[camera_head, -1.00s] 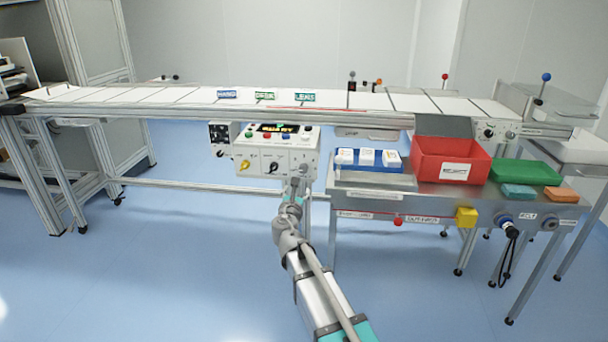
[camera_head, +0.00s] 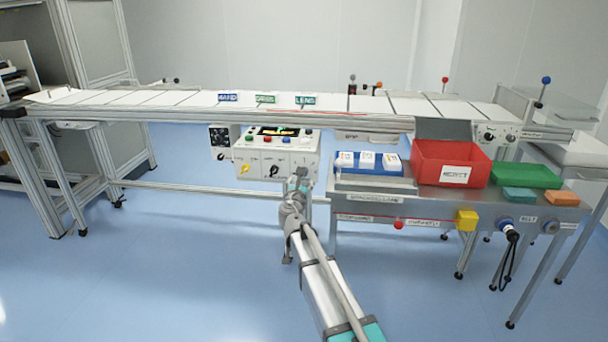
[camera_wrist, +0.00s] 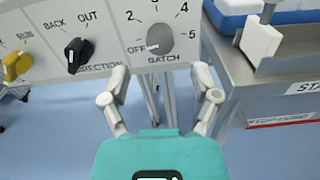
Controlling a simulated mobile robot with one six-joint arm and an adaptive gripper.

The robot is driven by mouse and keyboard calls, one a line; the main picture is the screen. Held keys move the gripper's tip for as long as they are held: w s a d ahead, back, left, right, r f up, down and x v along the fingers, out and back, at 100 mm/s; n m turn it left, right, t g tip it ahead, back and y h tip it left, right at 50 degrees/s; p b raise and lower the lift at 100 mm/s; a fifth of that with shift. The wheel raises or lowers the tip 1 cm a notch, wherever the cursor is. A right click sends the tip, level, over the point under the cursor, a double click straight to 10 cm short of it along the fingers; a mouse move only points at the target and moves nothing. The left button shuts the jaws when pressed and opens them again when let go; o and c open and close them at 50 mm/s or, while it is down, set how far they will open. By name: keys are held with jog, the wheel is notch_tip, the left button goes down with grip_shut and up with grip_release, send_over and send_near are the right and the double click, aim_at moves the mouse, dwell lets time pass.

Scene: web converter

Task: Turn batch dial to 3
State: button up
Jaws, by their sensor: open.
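The batch dial (camera_wrist: 159,39) is a round grey knob on the white control panel (camera_wrist: 110,50). In the wrist view its pale pointer mark aims lower left, towards OFF; the numbers 2 to 5 run around it. My gripper (camera_wrist: 159,84) is open and empty. Its two fingers stand below the dial, one to each side, and appear apart from it. In the head view my gripper (camera_head: 301,180) is at the panel's lower right corner, and the dial is hard to make out there.
A black direction knob (camera_wrist: 78,55) and a yellow knob (camera_wrist: 16,66) sit left of the dial. The steel side table (camera_wrist: 235,85) is close on the right, with a blue tray (camera_head: 370,167) and a red bin (camera_head: 450,165). The conveyor (camera_head: 190,100) runs above the panel.

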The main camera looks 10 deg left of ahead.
jog(key=shift+w+d, duration=0.15)
jog(key=shift+w, duration=2.95)
jog(key=shift+c, duration=0.3)
grip_shut()
